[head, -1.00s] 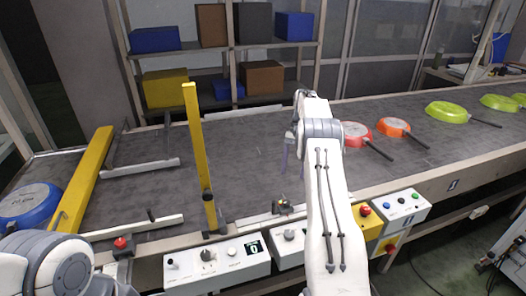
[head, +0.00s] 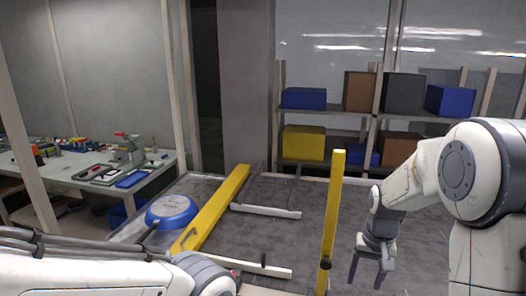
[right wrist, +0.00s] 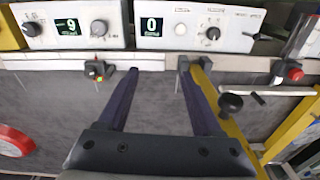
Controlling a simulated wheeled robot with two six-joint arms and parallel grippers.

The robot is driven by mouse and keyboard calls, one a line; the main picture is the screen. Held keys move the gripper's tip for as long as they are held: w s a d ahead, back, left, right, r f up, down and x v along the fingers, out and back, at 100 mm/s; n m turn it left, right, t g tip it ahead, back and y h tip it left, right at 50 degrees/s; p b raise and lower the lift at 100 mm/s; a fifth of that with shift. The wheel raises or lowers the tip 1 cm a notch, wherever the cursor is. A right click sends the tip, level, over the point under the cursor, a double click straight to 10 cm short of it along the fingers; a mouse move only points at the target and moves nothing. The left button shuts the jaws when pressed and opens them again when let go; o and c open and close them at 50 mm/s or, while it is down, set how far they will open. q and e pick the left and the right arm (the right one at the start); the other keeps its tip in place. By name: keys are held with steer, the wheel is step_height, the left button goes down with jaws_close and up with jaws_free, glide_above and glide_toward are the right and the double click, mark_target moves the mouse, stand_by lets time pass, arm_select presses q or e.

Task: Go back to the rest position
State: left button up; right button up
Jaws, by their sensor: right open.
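My right gripper (head: 368,274) hangs over the conveyor (head: 290,230), fingers pointing down, to the right of the upright yellow bar (head: 332,215). In the right wrist view my right gripper (right wrist: 158,72) has its two dark fingers spread apart with nothing between them. My left arm shows along the bottom left of the head view, but its gripper is out of view.
A blue pan (head: 172,212) lies at the belt's left end, beside a slanted yellow bar (head: 215,212). Part of a red pan (right wrist: 14,142) and control boxes (right wrist: 190,27) show in the right wrist view. A shelf with boxes (head: 304,143) stands behind.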

steer(key=s+a+r+n, duration=0.2)
steer(key=s+a+n, duration=0.3)
steer(key=s+a, duration=0.5)
steer(key=s+a+r+n, duration=0.2)
steer(key=s+a+n, duration=0.3)
steer(key=s+a, duration=0.5)
steer(key=s, duration=0.4)
steer(key=shift+s+r+n+g+y, duration=0.25)
steer(key=shift+s+n+g+y, duration=0.05)
steer(key=shift+s+n+y, duration=0.1)
